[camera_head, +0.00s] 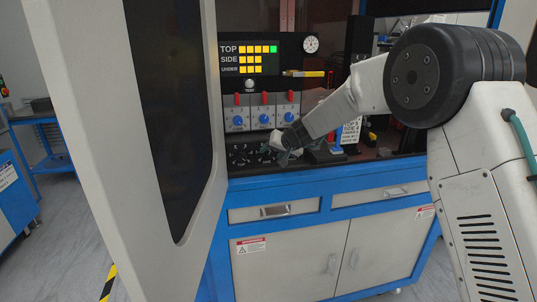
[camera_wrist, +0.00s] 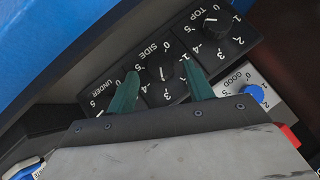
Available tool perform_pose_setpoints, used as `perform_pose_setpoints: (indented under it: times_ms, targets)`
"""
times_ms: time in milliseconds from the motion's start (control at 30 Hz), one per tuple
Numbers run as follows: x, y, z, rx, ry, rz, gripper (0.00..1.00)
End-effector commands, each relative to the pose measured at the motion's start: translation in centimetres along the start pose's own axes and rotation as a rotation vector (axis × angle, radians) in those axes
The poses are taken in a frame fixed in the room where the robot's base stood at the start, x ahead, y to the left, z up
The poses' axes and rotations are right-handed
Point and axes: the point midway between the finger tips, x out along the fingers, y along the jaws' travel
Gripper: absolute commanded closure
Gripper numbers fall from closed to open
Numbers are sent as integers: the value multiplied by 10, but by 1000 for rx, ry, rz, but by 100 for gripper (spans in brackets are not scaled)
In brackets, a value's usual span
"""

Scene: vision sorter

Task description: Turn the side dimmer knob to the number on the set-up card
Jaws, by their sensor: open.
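The side dimmer knob (camera_wrist: 160,73) is a black round knob on a black plate marked SIDE, with numbers around it. Its white mark seems to point down in the wrist view, near the 3. My gripper (camera_wrist: 161,69) is open, one green finger on each side of this knob; I cannot tell whether they touch it. In the head view my gripper (camera_head: 284,153) is low over the black bench and hides the knob. The set-up card (camera_head: 351,132) is a white card behind my arm, partly covered; its numbers are too small to read.
The TOP knob (camera_wrist: 215,28) is close beside the SIDE plate. The UNDER plate (camera_wrist: 97,98) is partly hidden by a finger. A blue knob marked GOOD (camera_wrist: 254,92) is to the right. The open cabinet door (camera_head: 130,140) stands at the left.

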Motion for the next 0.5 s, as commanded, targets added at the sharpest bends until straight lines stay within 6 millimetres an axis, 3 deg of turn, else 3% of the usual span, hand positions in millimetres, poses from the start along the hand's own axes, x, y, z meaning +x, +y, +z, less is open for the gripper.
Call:
perform_pose_setpoints:
  times_ms: [200,467,500]
  targets:
    - [18,-1,1,-1,-1,-1,48]
    - [20,-3,1,-2,-2,-3,48]
    - [20,-3,1,-2,-2,-3,60]
